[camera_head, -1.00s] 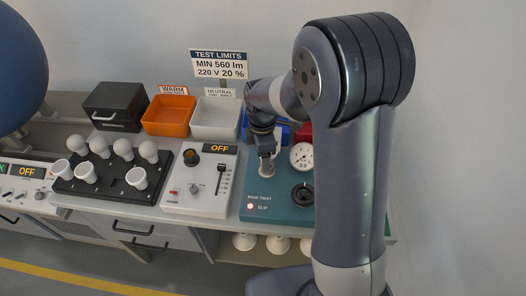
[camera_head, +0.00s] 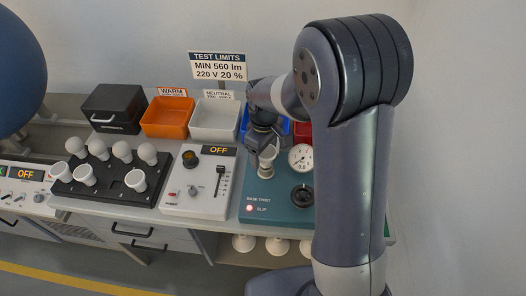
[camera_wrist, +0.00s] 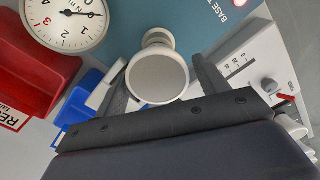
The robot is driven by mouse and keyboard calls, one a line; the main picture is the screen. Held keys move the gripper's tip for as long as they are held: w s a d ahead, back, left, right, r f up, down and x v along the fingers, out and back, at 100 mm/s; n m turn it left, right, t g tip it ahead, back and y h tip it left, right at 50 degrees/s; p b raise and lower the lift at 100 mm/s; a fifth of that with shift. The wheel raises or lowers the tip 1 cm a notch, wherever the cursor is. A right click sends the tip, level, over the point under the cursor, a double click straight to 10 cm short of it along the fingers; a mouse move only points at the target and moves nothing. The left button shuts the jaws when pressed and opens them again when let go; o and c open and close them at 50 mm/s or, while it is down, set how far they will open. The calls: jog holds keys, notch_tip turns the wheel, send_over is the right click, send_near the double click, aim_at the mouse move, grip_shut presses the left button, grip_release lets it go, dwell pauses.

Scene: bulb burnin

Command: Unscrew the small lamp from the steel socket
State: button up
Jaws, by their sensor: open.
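The small lamp (camera_head: 268,154) is white with a round, flat pale face. It stands upright on the teal tester (camera_head: 280,207), below my gripper (camera_head: 263,138). In the wrist view, the lamp's face (camera_wrist: 158,79) fills the middle, with a paler ring (camera_wrist: 158,38) showing beyond it. My gripper (camera_wrist: 160,66) is open, one dark finger on each side of the lamp, with gaps visible. The steel socket is mostly hidden under the lamp, and I cannot make out the thread.
A dial gauge (camera_head: 301,158) and a dark round port (camera_head: 302,195) are beside the lamp. A red light (camera_head: 249,208) glows at SLIP. A control box (camera_head: 200,196) reads OFF. A black rack (camera_head: 108,186) holds several bulbs. Orange (camera_head: 167,118), white (camera_head: 214,120) and red (camera_wrist: 35,80) bins stand behind.

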jog(key=m, duration=0.6)
jog(key=shift+w+d+m, duration=0.25)
jog(key=shift+d+m, duration=0.05)
jog(key=shift+m, duration=0.1)
jog(key=m, duration=0.6)
jog(key=shift+w+d+m, duration=0.2)
jog(key=shift+d+m, duration=0.05)
jog(key=shift+m, duration=0.15)
jog(key=shift+c, duration=0.6)
jog(key=c, duration=0.7)
jog(key=n, duration=0.6)
jog(key=shift+s+a, duration=0.2)
jog(key=shift+a, duration=0.1)
jog(key=shift+c, duration=0.3)
jog(key=n, duration=0.5)
jog(key=shift+s+a+f, duration=0.1)
jog(key=shift+s+a, duration=0.1)
jog(key=shift+s, duration=0.05)
jog(key=n, duration=0.6)
jog(key=shift+s+a, duration=0.2)
jog(key=shift+s, duration=0.05)
jog(key=n, duration=0.6)
jog(key=shift+s+a, duration=0.2)
jog(key=shift+s, duration=0.05)
